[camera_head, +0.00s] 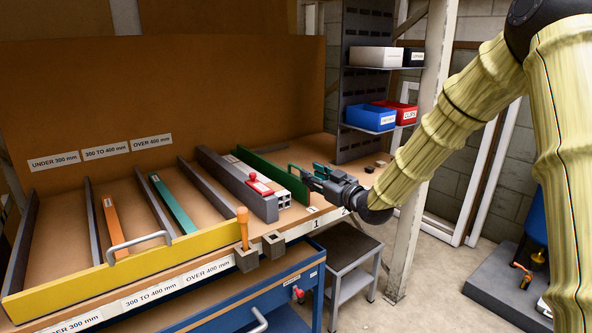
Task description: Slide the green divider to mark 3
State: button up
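The green divider (259,165) is a thin upright strip. White mark labels 1 (316,224) and 2 (344,211) are on the front edge, right of the divider's front end. Mark 3 does not show; my wrist covers the edge beyond mark 2.
Farther left are grey-walled lanes with orange (115,228) and teal (171,203) bars behind a yellow front board (200,246). Shelves with bins (369,117) stand behind right.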

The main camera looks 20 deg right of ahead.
aim_at(295, 166)
jog(key=x, duration=0.9)
jog(key=shift+f, duration=0.15)
grip_shut()
